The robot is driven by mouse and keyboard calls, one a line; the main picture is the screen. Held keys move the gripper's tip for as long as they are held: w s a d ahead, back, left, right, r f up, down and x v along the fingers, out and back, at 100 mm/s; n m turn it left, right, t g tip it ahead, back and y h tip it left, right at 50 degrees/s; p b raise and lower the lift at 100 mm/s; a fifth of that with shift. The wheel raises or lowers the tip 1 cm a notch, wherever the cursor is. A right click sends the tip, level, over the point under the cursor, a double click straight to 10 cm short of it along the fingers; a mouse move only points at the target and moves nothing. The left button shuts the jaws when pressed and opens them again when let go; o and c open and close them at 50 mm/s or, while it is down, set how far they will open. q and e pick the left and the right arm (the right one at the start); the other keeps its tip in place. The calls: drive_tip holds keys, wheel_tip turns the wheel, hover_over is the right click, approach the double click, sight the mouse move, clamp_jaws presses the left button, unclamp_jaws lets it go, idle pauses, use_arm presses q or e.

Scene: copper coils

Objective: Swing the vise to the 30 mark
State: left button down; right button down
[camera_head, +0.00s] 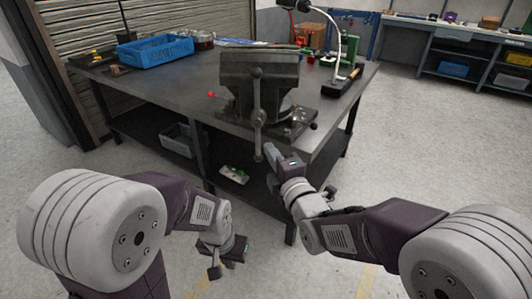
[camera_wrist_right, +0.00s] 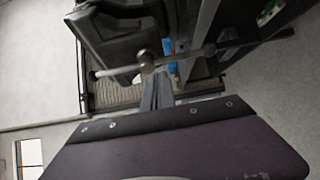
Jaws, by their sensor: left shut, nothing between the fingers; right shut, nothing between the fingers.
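The dark grey vise (camera_head: 260,72) stands at the near corner of the workbench, on its base (camera_head: 293,123). Its handle bar (camera_head: 257,98) hangs close to vertical in front of it. My right gripper (camera_head: 268,150) is shut and empty, just beside the lower end of the handle; contact cannot be told. In the right wrist view the shut fingers (camera_wrist_right: 157,92) point toward the handle bar (camera_wrist_right: 115,70) and the dark vise body (camera_wrist_right: 110,35). My left gripper (camera_head: 229,260) is shut and empty, low over the floor in front of the bench. No angle marks are readable.
The workbench (camera_head: 180,90) carries a blue crate (camera_head: 155,52) at the back left, a small red ball (camera_head: 211,94) left of the vise and a lamp (camera_head: 350,45) to the right. A grey bin (camera_head: 178,140) sits on the lower shelf. Floor at right is clear.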

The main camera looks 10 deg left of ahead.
drive_tip(key=w+a+n+g+y+b, duration=0.1)
drive_tip(key=w+a, duration=0.5)
drive_tip(key=w, duration=0.1)
drive_tip(key=shift+a+f+y, duration=0.3)
drive_tip(key=shift+f, duration=0.15)
idle(0.4)
